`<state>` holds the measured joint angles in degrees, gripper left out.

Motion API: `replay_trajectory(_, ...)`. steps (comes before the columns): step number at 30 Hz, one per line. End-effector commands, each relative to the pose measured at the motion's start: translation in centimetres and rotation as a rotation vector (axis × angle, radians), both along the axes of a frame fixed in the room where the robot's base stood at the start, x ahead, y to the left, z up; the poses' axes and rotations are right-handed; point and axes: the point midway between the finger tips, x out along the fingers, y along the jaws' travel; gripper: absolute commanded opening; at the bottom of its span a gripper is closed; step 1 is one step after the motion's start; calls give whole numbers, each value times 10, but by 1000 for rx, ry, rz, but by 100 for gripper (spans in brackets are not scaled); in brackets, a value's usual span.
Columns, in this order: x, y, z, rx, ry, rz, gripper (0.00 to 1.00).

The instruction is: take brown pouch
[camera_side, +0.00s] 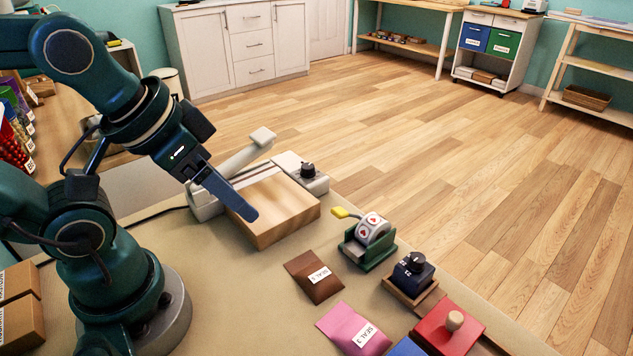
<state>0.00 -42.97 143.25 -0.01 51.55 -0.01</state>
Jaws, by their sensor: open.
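The brown pouch (309,276) lies flat on the beige table, with a white label reading like "SEAL" on it. My gripper (244,208) hangs over the wooden block of the sealer-like machine, up and to the left of the pouch and apart from it. Its jaws are open and empty. One long dark finger shows clearly; the other is mostly hidden behind it from this side.
The machine with a pale lever arm (236,160) and wooden block (283,222) stands behind the pouch. A green tape-like dispenser (362,255), a dark knob on a wooden base (407,277), a pink pouch (350,331) and a red block (447,332) lie close to the right and front.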

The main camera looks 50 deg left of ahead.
Motion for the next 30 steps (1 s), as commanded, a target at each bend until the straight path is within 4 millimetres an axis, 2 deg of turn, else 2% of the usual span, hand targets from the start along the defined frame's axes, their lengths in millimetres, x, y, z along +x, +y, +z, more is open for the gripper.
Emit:
replay_trajectory(1, 0, 0, 0, 0, 0, 0, 74)
replay_trajectory(3, 0, 0, 0, 0, 0, 0, 100)
replay_trajectory(10, 0, 0, 0, -1, 0, 3, 100)
replay_trajectory(14, 0, 0, 0, -41, -1, 76, 100)
replay_trajectory(17, 6, 0, 7, -124, -25, 226, 100)
replay_trajectory(23, 32, -6, 16, -355, 16, 642, 100)
replay_trajectory(30, 71, -26, -3, -531, 155, 1120, 100)
